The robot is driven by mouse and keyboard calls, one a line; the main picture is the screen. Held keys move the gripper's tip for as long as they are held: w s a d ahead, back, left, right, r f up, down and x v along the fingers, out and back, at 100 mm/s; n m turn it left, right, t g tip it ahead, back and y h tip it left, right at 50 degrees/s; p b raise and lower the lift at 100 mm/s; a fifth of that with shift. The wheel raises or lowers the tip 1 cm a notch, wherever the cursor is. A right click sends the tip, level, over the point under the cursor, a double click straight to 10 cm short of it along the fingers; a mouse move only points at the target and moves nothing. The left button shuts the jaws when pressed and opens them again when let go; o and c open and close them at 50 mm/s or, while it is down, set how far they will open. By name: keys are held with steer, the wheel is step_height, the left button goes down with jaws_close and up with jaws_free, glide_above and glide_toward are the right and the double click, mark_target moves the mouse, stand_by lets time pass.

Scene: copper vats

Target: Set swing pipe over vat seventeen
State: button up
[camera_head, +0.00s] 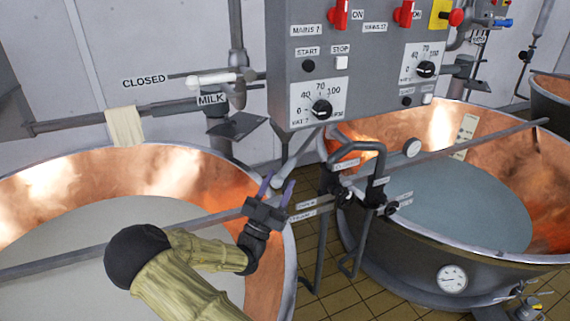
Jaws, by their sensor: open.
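A grey milk pipe (105,118) runs along the wall above the left copper vat (150,163), with a white handle, a "MILK" label and a "CLOSED" label near its right end. I cannot tell for sure whether this is the swing pipe. The left vat holds pale liquid; the right copper vat (400,135) holds blue-grey liquid. No number seventeen is readable on either. My gripper (276,188) is open and empty, its purple fingertips pointing up near the right rim of the left vat, in front of the bent black pipes.
A grey control box (375,50) with knobs and red switches hangs above and between the vats. Bent black pipes (352,170) with labelled valves stand between them. Long bars cross both vats (60,263). A cloth (125,125) hangs on the wall pipe. Tiled floor (350,300) shows between the vats.

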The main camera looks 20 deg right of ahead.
mark_target(285, 171)
steer(key=p+x, duration=0.1)
steer(key=x, duration=0.3)
jaws_close()
